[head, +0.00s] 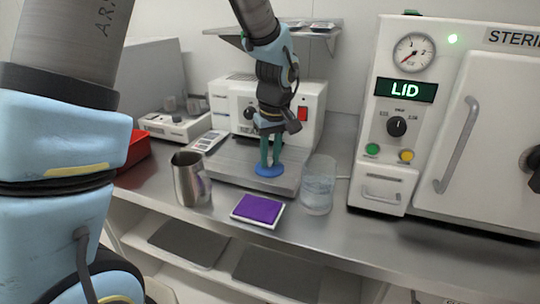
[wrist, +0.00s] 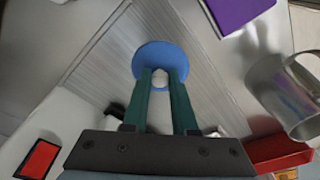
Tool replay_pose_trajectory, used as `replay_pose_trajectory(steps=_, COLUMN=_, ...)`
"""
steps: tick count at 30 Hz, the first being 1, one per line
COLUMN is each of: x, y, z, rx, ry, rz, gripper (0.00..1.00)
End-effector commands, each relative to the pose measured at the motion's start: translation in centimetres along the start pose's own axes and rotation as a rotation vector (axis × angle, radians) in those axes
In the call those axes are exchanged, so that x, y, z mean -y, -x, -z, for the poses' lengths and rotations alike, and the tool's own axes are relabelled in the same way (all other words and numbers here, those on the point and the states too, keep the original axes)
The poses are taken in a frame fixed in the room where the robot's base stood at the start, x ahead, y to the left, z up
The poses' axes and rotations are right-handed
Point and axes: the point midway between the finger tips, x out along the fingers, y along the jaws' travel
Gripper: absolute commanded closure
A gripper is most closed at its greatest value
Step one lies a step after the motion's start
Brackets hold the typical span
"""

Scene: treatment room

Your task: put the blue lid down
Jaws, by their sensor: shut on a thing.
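The blue lid (head: 269,170) is a flat round disc with a pale knob, and the knob shows between my fingers in the wrist view (wrist: 160,54). My gripper (head: 270,150) has green fingers and is shut on the lid's knob. In the head view the lid is level, over the grey platform in front of a white machine. I cannot tell whether the lid touches the platform or hangs just above it. In the wrist view my gripper (wrist: 160,80) covers part of the knob.
A metal jug (head: 190,180) stands left of the lid and a clear beaker of liquid (head: 318,186) stands right. A purple-topped tray (head: 258,209) lies in front. The white steriliser (head: 440,120) fills the right, its display reading LID. A red bin (head: 136,150) is at left.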

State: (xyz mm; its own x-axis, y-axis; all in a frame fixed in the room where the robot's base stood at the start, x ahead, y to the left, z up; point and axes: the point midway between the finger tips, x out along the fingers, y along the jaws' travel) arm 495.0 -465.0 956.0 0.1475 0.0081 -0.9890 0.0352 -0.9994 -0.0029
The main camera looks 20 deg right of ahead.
Motion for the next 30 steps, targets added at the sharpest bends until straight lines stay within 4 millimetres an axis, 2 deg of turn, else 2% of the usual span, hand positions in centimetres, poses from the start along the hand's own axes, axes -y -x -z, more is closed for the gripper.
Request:
replay_pose_trajectory(steps=4, x=0.0, y=-0.4, z=-0.1, rx=0.000, ry=0.000, rz=0.000, gripper=1.00)
replay_pose_trajectory(steps=5, x=0.0, y=-0.4, z=-0.1, rx=0.000, ry=0.000, rz=0.000, gripper=0.73)
replay_pose_trajectory(steps=12, x=0.0, y=-0.3, z=-0.1, rx=0.000, ry=0.000, rz=0.000, gripper=0.46)
replay_pose_trajectory(steps=23, x=0.0, y=0.3, z=0.1, rx=-0.001, ry=0.000, rz=-0.001, gripper=0.44)
replay_pose_trajectory(steps=26, x=-0.1, y=1.5, z=0.1, rx=-0.003, ry=0.000, rz=-0.004, gripper=0.44)
replay_pose_trajectory(steps=30, x=-0.2, y=4.3, z=0.1, rx=-0.005, ry=0.001, rz=-0.006, gripper=0.44)
